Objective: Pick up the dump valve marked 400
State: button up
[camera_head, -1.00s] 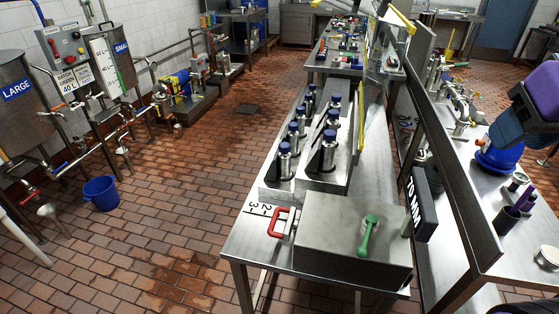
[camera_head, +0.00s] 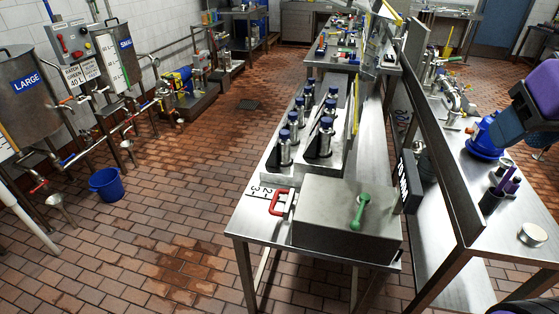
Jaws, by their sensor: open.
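Several upright steel valve-like cylinders with dark blue caps stand in two rows in steel racks on the long steel bench; the nearest ones are in the left row (camera_head: 285,150) and the right row (camera_head: 324,140). No marking 400 can be read on any of them at this size, so I cannot tell which is the dump valve. A purple and blue part of my arm (camera_head: 543,90) shows at the right edge. My gripper is not in view, and nothing held by it shows.
An upright partition (camera_head: 440,150) separates a right-hand table. A blue bucket (camera_head: 107,185) stands on the brick floor, which is open left of the bench.

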aim_at(281, 154)
jog(key=k+z, duration=0.2)
jog(key=z, duration=0.25)
jog(key=k+l+z, duration=0.1)
jog(key=z, duration=0.35)
jog(key=j+z, duration=0.25)
jog(key=j, duration=0.25)
jog(key=j+z, duration=0.3)
jog(key=j, duration=0.2)
jog(key=k+j+z, duration=0.25)
jog(key=j, duration=0.25)
jog(key=k+j, duration=0.1)
jog(key=j, duration=0.5)
jog(key=k+j, duration=0.1)
jog(key=j, duration=1.05)
jog(key=k+j, duration=0.15)
jog(key=j, duration=0.45)
jog(key=k+j, duration=0.1)
jog(key=j, duration=0.45)
jog(key=k+j, duration=0.1)
jog(key=j, duration=0.5)
